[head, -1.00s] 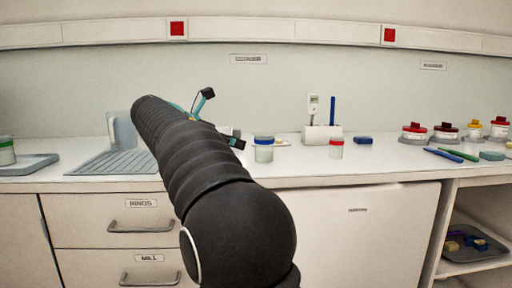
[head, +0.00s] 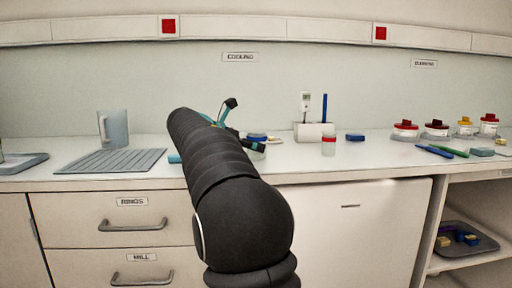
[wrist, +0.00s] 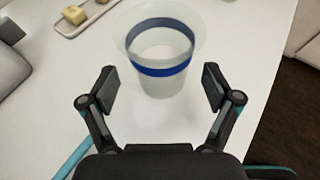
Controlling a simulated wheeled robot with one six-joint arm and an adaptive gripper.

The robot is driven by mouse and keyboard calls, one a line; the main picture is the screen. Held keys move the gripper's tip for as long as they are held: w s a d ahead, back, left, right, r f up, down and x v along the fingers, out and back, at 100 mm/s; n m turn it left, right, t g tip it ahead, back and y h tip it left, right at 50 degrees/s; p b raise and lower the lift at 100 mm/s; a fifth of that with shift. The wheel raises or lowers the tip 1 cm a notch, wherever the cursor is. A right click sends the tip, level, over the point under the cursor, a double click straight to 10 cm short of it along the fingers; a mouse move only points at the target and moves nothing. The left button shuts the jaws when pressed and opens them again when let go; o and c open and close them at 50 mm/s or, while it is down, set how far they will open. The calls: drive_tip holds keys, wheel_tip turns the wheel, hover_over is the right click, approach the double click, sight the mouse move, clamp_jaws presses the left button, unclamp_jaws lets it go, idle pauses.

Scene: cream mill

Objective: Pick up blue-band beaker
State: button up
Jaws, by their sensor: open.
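The blue-band beaker (wrist: 160,85) is a translucent cup, upright on the white counter, with a dark blue band around it. In the wrist view it lies at upper middle, between and slightly beyond my open fingers (wrist: 158,78), with visible gaps on both sides. Nothing is held. In the head view my gripper (head: 243,125) is over the counter by the beaker (head: 257,137), and my arm and gripper hide much of it.
A grey jug (head: 116,128) and ribbed mat (head: 112,161) are left. The counter edge is near, at right in the wrist view.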

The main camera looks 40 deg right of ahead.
drive_tip(key=x, duration=0.3)
drive_tip(key=shift+d+f, duration=0.1)
drive_tip(key=c, duration=1.3)
drive_tip(key=shift+c, duration=0.2)
